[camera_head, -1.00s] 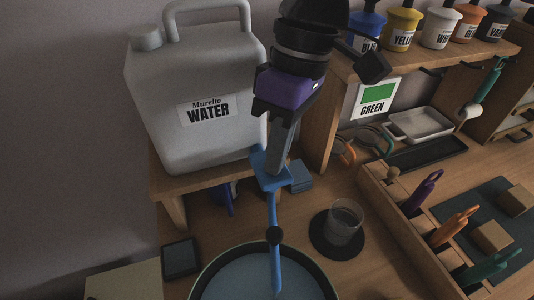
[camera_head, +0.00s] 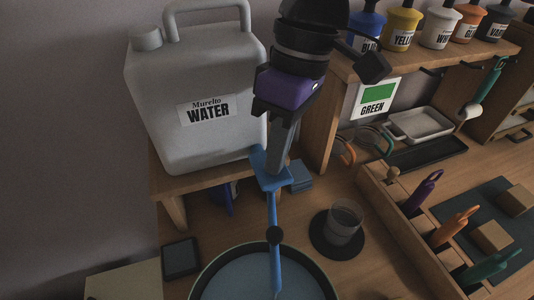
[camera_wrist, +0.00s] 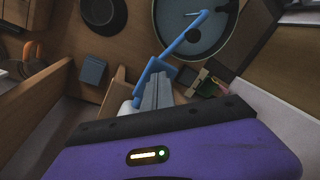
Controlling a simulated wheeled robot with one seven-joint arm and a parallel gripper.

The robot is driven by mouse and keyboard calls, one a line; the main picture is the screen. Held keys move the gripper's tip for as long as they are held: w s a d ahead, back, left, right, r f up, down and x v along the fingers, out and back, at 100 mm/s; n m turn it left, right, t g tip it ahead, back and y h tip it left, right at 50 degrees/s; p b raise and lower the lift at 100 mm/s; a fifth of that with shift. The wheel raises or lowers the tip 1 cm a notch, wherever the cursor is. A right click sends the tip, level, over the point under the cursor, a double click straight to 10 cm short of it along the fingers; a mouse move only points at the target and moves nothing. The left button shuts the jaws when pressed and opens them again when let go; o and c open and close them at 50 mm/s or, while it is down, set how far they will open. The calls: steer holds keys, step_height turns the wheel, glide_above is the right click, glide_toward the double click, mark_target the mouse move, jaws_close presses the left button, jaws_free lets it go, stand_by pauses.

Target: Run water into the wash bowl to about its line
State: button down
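The wash bowl (camera_head: 205,285) has a dark rim and blue-grey water inside. It is cut off by the bottom edge of the head view and shows at the top of the wrist view (camera_wrist: 157,30). The water level against its line cannot be told. The large grey water jug (camera_head: 190,145) stands on a wooden stand; a dark blue part (camera_head: 228,198), perhaps its tap, is in shadow below. My gripper (camera_head: 274,170) is shut on a light blue tool (camera_head: 272,210), whose thin stem reaches down over the bowl. The fingers also show in the wrist view (camera_wrist: 155,92).
A glass (camera_head: 343,222) stands on a dark round coaster right of the bowl. A wooden rack (camera_head: 400,222) with coloured tools stands at right. A dark square pad (camera_head: 181,258) lies left of the bowl.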

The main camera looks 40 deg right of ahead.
stand_by(0.4)
step_height(320, 180, up, 7)
steer(key=w+p, duration=0.2)
steer(key=p, duration=0.5)
steer(key=shift+d+p, duration=0.35)
steer(key=shift+p, duration=0.05)
steer(key=shift+f, duration=0.15)
